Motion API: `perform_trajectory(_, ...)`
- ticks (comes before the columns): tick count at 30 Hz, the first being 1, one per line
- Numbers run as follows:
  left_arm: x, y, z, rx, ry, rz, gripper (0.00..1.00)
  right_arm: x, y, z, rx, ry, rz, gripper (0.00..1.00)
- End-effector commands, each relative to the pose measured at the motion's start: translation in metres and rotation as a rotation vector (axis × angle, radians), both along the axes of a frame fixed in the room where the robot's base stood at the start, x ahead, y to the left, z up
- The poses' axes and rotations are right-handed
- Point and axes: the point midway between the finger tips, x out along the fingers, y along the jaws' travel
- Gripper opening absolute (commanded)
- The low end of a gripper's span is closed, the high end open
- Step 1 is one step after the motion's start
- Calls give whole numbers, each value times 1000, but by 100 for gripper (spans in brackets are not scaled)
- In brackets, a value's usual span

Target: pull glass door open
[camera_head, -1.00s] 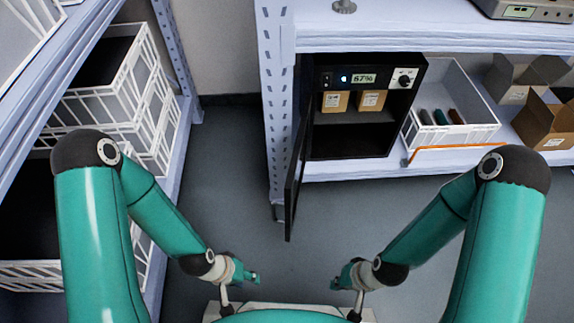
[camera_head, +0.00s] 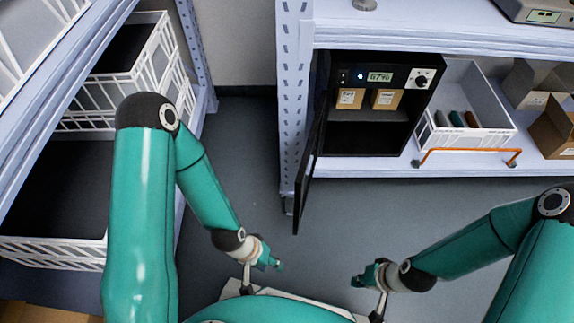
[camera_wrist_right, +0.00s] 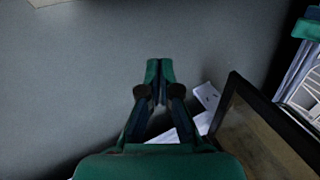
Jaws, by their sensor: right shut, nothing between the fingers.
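The glass door (camera_head: 311,160) is a black-framed panel on the left side of a black cabinet (camera_head: 375,140). It stands swung out toward me, seen nearly edge-on, and the cabinet's front is uncovered. A dark-framed panel that looks like the door shows in the right wrist view (camera_wrist_right: 262,128), to the right of the fingers. My right gripper (camera_head: 364,276) is shut and empty, in front of the cabinet and apart from the door. Its closed fingers show in the right wrist view (camera_wrist_right: 159,72). My left gripper (camera_head: 274,264) is near the door's lower end, apart from it; its fingers are too small to judge.
Two small brown boxes (camera_head: 368,98) sit inside the cabinet under a lit display. A white bin (camera_head: 465,130) and an orange handle bar (camera_head: 468,151) are on the shelf to the right. White crates (camera_head: 150,70) stand on the left rack. The grey floor (camera_head: 330,225) between is clear.

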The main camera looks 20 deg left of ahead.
Motion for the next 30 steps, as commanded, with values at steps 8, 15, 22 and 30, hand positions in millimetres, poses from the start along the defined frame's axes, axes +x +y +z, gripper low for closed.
perform_trajectory(8,0,0,85,0,-1,-1,40,113,107,168,-22,-277,806,0)
perform_trajectory(15,0,0,123,0,-1,-1,40,133,202,306,-35,-451,1355,0)
perform_trajectory(22,0,0,129,0,0,0,40,127,233,342,-36,-500,1533,0)
perform_trajectory(30,0,0,117,0,0,0,40,126,246,302,-35,-497,1534,0)
